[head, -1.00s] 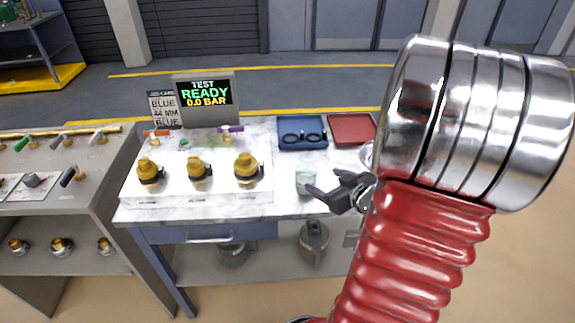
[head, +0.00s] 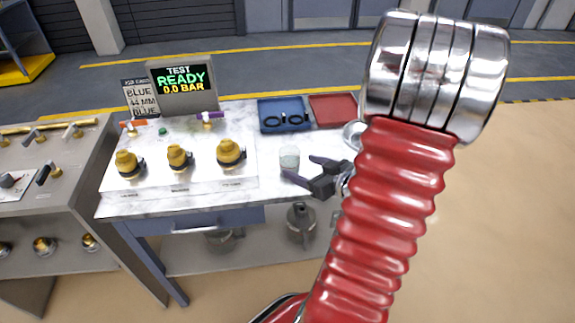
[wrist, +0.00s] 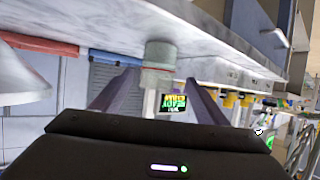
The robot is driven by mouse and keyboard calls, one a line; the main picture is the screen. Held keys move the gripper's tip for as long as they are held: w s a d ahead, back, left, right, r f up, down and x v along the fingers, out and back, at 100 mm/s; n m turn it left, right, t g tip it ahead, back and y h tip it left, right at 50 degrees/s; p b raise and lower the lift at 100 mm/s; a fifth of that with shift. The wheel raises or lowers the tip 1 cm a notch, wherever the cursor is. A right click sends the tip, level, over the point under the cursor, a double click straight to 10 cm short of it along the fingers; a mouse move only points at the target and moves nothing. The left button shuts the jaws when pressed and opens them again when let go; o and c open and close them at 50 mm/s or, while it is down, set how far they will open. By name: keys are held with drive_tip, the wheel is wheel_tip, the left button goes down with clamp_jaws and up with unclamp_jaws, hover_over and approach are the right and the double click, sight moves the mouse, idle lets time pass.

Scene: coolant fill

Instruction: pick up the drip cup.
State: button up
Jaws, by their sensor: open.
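The drip cup (head: 289,157), a small translucent pale grey-green cup, stands upright near the front right of the marble bench top. My gripper (head: 304,168) is open and empty just to the right of the cup, its dark purple-grey fingers pointing towards it. In the wrist view, which is upside down, the cup (wrist: 158,65) shows between and beyond the two open fingers (wrist: 158,92). I cannot tell whether the fingers reach around it; no grip on it shows.
A blue tray (head: 270,105) with black rings and a red tray (head: 345,100) lie behind the cup. A white block with yellow-capped fittings (head: 230,153) stands left, before a display reading READY (head: 182,80). A metal can (head: 301,222) sits on the lower shelf.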

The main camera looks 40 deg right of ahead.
sight(296, 164)
drive_tip(key=shift+x, duration=3.05)
drive_tip(key=shift+x, duration=2.55)
drive_tip(key=shift+d, duration=0.15)
drive_tip(key=shift+c, duration=0.3)
drive_tip(key=c, duration=1.2)
drive_tip(key=shift+o, duration=0.2)
drive_tip(key=shift+r, duration=0.3)
drive_tip(key=shift+r, duration=4.65)
